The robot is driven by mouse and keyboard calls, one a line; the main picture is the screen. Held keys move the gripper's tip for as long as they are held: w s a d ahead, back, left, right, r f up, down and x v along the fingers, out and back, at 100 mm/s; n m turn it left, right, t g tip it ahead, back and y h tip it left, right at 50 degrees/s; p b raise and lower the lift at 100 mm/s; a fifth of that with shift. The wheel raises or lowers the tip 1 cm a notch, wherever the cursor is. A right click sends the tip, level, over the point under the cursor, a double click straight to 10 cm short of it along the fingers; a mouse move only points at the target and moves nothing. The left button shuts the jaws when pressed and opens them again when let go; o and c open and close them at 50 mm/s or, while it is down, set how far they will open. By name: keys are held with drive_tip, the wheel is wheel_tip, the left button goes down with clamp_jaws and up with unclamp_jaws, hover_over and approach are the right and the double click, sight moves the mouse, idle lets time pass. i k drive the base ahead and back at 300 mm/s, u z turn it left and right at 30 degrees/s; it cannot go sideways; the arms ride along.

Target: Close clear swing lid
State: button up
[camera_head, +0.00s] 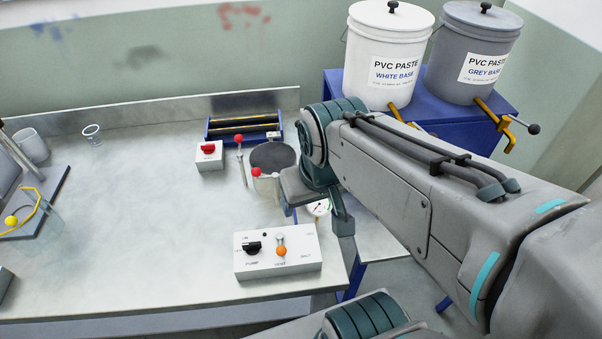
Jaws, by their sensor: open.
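A round vessel (268,187) stands on the bench, left of my wrist. A dark grey round disc (272,157) shows at its back; I cannot tell whether this is the clear swing lid or how far any lid is swung. Two red ball knobs, one on a rod (239,141) and one at the vessel's front (256,172), are beside it. My gripper (316,228) is open, just right of the vessel and near a round gauge (319,208). My wrist and forearm hide the vessel's right side. I see nothing held.
A small red-switch box (209,156) and blue-framed rollers (243,127) stand behind. Two PVC paste buckets (388,65) stand on a blue stand (455,110) at back right. The bench's left middle is clear.

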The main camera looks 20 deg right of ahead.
sight(275, 134)
drive_tip(key=k, duration=1)
drive_tip(key=z, duration=1.15)
drive_tip(key=i, duration=0.6)
drive_tip(key=u, duration=1.1)
drive_tip(key=i, duration=0.5)
drive_tip(key=u, duration=0.05)
